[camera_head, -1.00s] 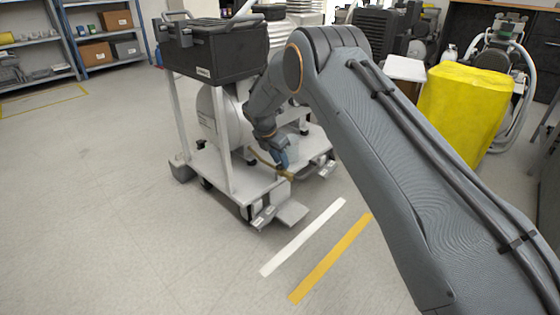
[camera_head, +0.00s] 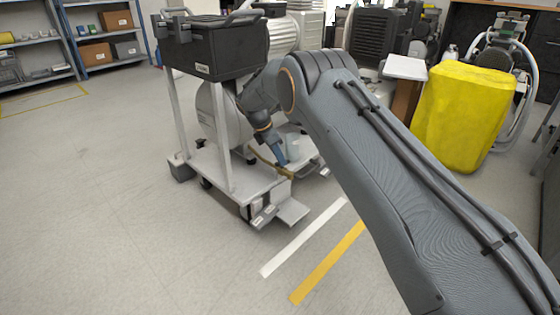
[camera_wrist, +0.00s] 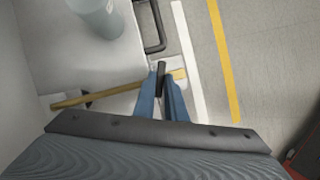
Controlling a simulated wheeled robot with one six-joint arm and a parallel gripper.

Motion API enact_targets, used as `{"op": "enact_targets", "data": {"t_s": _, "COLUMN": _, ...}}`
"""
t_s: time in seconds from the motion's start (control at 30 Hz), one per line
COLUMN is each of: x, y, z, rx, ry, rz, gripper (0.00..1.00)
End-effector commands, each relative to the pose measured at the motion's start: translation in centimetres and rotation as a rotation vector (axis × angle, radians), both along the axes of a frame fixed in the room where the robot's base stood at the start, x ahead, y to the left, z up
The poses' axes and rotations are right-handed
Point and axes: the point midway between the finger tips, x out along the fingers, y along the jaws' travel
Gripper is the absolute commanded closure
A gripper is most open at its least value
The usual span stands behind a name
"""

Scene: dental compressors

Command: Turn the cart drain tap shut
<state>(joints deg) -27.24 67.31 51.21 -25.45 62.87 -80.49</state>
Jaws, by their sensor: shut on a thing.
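The cart (camera_head: 225,183) stands left of my arm, with a pale lower deck. A brass-coloured pipe (camera_wrist: 100,96) runs along the deck edge in the wrist view. The drain tap's dark lever (camera_wrist: 161,77) sits at the pipe's right part, between my fingertips. My gripper (camera_wrist: 162,84) has its blue fingers closed around this lever. In the head view my gripper (camera_head: 281,158) is low at the cart's near right side; the lever is too small to make out there. The fingers hide part of the pipe and lever in the wrist view.
A translucent container (camera_wrist: 98,14) stands on the deck close to the pipe. A black bar handle (camera_wrist: 152,30) is near the fingertips. A black box (camera_head: 215,50) tops the cart. A yellow-covered object (camera_head: 462,115) stands right. Floor at the left is clear.

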Motion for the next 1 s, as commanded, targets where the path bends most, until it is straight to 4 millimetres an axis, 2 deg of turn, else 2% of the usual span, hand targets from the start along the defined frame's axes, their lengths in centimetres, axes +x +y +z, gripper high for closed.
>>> {"op": "enact_targets", "data": {"t_s": 0.5, "x": 0.66, "y": 0.23, "z": -0.48, "rx": 0.002, "ry": -0.002, "rz": -0.455, "gripper": 1.00}}
{"op": "enact_targets", "data": {"t_s": 0.73, "x": 0.71, "y": 0.17, "z": -0.31, "rx": 0.001, "ry": -0.001, "rz": -0.585, "gripper": 1.00}}
{"op": "enact_targets", "data": {"t_s": 1.0, "x": 0.71, "y": 0.14, "z": -0.11, "rx": 0.001, "ry": 0.000, "rz": -0.657, "gripper": 1.00}}
